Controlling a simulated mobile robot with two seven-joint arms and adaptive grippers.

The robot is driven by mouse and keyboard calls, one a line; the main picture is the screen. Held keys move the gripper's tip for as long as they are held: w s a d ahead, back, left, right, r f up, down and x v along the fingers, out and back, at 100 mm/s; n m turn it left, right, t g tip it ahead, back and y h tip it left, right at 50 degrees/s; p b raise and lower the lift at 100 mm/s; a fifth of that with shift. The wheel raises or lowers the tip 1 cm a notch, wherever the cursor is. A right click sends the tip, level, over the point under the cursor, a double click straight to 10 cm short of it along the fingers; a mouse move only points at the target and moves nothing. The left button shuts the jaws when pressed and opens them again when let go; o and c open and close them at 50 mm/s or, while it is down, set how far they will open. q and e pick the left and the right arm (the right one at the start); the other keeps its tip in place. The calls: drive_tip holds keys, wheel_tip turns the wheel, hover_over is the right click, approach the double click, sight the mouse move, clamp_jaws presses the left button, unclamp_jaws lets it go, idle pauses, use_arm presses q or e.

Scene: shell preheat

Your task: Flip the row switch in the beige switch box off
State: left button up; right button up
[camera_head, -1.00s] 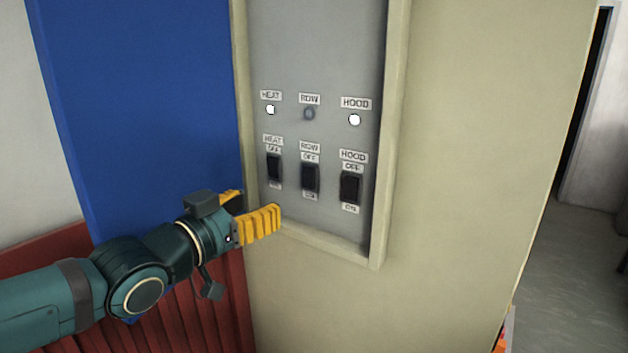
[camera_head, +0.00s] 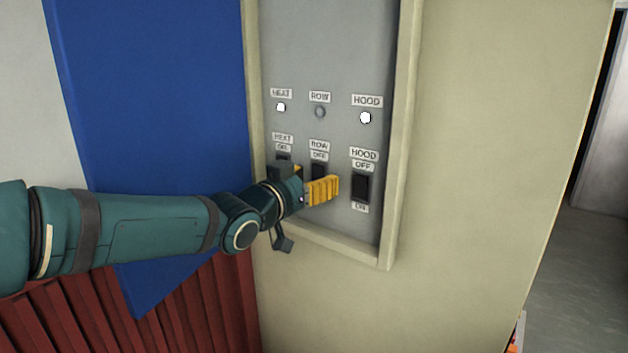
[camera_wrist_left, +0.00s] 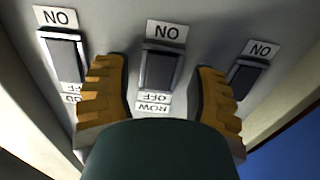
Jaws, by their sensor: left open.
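The beige switch box (camera_head: 388,215) holds a grey panel with three black rocker switches. The row switch (camera_head: 319,171) is the middle one, its lower part hidden by my gripper in the head view. In the left wrist view, where labels appear upside down, the row switch (camera_wrist_left: 161,68) sits between my two yellow fingers. My left gripper (camera_head: 314,180) is open, with one finger on each side of the row switch; contact cannot be told. The row lamp (camera_head: 320,112) is dark. My right gripper is not in view.
The hood switch (camera_head: 361,187) is just right of my gripper, and the heat switch (camera_head: 284,157) is mostly hidden behind it. The heat lamp (camera_head: 281,107) and hood lamp (camera_head: 366,118) are lit white. The box's raised frame surrounds the panel. A blue panel (camera_head: 150,100) stands left.

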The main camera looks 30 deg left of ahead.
use_arm(q)
drive_tip(key=shift+w, duration=0.25)
clamp_jaws()
drive_tip(key=shift+s, duration=0.1)
